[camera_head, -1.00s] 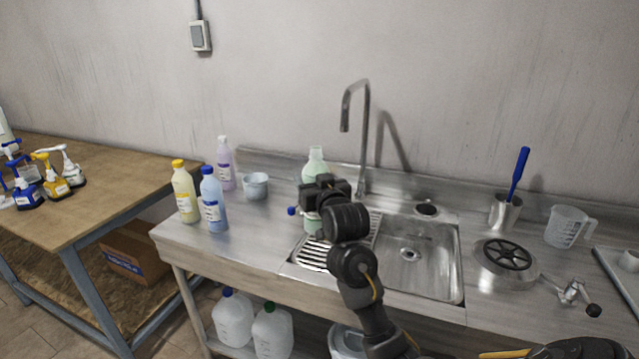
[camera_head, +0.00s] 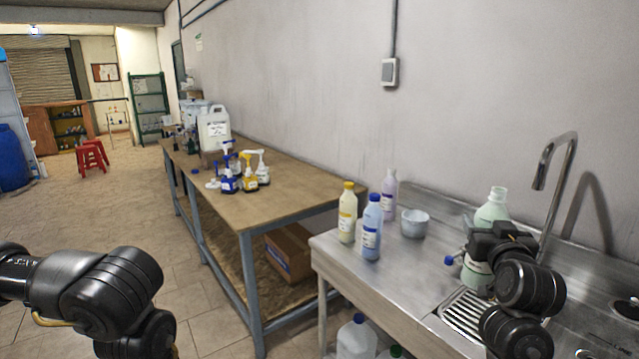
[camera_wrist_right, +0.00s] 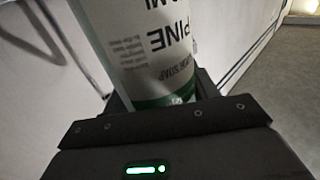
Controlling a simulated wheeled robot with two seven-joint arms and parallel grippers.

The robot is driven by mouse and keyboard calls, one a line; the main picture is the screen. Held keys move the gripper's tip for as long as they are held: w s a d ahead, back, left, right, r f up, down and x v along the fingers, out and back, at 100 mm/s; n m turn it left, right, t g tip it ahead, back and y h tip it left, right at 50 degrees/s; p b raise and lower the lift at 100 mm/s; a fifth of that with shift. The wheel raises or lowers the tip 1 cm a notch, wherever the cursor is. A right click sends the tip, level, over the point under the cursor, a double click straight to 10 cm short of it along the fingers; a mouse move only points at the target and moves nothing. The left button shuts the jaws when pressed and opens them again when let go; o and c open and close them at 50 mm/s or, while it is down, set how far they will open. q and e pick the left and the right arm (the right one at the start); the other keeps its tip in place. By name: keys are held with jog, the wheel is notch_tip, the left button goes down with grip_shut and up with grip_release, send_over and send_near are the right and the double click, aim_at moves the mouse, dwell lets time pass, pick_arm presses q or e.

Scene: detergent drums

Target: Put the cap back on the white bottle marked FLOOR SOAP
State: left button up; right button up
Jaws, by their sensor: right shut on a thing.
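My right gripper (camera_head: 482,248) is shut on a pale green bottle (camera_head: 493,208) at the left of the sink. The bottle is upright and its neck looks bare. In the right wrist view the jaws (camera_wrist_right: 160,98) hold its body (camera_wrist_right: 145,45), whose label reads "PINE" and has a green band. A small blue thing (camera_head: 449,260), perhaps a cap, shows left of the gripper. A white jug (camera_head: 214,130) stands on the wooden bench; its label is too small to read.
Yellow (camera_head: 347,212), blue (camera_head: 372,228) and lilac (camera_head: 389,194) bottles stand at the counter's left end beside a pale bowl (camera_head: 415,223). Pump bottles (camera_head: 249,172) stand on the bench. The tap (camera_head: 560,190) rises behind the sink. The floor left of the bench is open.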

pick_arm(q)
jog(key=shift+a, duration=0.2)
jog(key=shift+d, duration=0.1)
pick_arm(e)
jog(key=s+a+f+n+y, duration=0.2)
jog(key=s+a+f+y, duration=0.2)
jog(key=s+a+f, duration=1)
notch_tip(320, 180, down, 3)
jog(key=shift+s+a+n, duration=0.3)
jog(key=shift+s+a, duration=0.05)
jog(key=shift+s, duration=0.15)
jog(key=a+f+n+g+y, duration=0.2)
jog(key=a+n+y, duration=0.2)
jog(key=a, duration=0.4)
jog(key=a+f+n+g+y, duration=0.1)
jog(key=a+f+n+y, duration=0.2)
jog(key=a+y, duration=0.4)
jog(key=shift+s+a+n+g+y, duration=0.3)
jog(key=shift+s+a+n+g, duration=0.15)
jog(key=shift+a, duration=0.25)
jog(key=shift+w, duration=0.1)
